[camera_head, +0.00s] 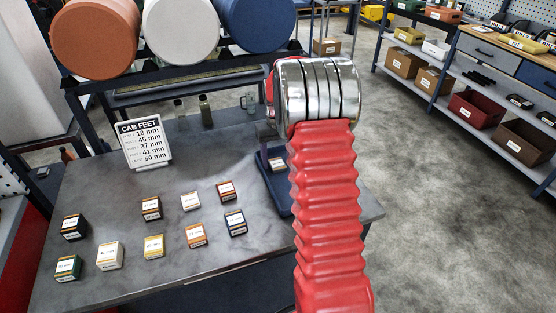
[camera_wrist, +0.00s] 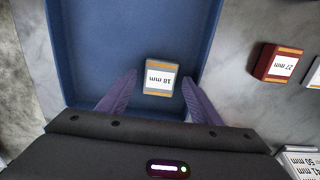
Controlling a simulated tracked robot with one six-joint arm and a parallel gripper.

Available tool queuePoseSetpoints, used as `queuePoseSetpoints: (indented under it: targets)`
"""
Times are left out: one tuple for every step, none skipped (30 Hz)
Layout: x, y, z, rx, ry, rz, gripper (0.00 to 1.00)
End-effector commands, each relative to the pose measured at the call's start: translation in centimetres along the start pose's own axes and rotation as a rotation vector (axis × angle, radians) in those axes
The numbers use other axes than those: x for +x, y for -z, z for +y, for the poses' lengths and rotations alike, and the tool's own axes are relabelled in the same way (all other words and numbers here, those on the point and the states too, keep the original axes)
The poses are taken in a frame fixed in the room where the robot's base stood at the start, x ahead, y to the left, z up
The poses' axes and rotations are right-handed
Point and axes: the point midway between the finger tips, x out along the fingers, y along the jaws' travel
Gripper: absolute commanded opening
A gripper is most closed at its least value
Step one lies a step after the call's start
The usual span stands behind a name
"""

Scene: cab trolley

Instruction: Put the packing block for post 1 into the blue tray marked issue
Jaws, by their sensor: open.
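The sign (camera_head: 144,143) headed CAB FEET lists 18 mm on its top line; the small post labels are hard to read. A block marked 18 mm (camera_wrist: 158,77), orange and white, sits in the blue tray (camera_wrist: 85,50). It lies near the tray wall nearest my gripper in the wrist view. My gripper (camera_wrist: 160,84) is open, with one purple finger apart on each side of the block. In the head view the tray (camera_head: 283,206) is partly behind my red arm, and the block (camera_head: 278,163) shows inside it. The tray's marking is not visible.
Several labelled blocks stand in two rows on the grey table (camera_head: 110,205) left of the tray. A dark red block marked 27 mm (camera_wrist: 278,63) is right of the tray in the wrist view. Bottles (camera_head: 206,112) stand at the table's back. Shelves with boxes (camera_head: 472,107) are at the right.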

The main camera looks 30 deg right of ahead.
Motion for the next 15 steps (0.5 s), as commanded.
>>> queuePoseSetpoints:
  targets:
    - [-0.6,0.1,0.0,0.000,0.000,0.002,0.59]
    - [-0.9,0.0,0.0,0.000,0.000,0.002,0.59]
    - [-1.4,0.1,0.0,0.000,0.000,0.002,0.59]
    - [-1.9,0.1,0.0,0.000,-0.001,0.003,0.59]
    - [-2.4,0.1,0.0,0.000,-0.001,0.003,0.59]
    - [-3.0,0.1,0.0,0.000,-0.001,0.003,0.59]
    - [-3.5,0.1,0.0,0.000,-0.001,0.004,0.59]
    - [-4.0,0.1,0.0,0.000,-0.001,0.003,0.59]
    - [-4.7,0.1,0.0,0.000,-0.001,0.003,0.59]
    - [-5.3,0.1,0.0,0.000,-0.001,0.004,0.59]
    - [-5.8,0.1,0.0,0.000,-0.001,0.003,0.59]
    - [-6.5,0.1,0.0,-0.001,-0.001,0.004,0.59]
    - [-7.0,0.1,0.0,-0.001,-0.001,0.003,0.59]
    - [-7.5,0.1,0.0,-0.001,-0.001,0.002,0.59]
    - [-8.2,0.1,0.0,-0.001,-0.001,0.003,0.59]
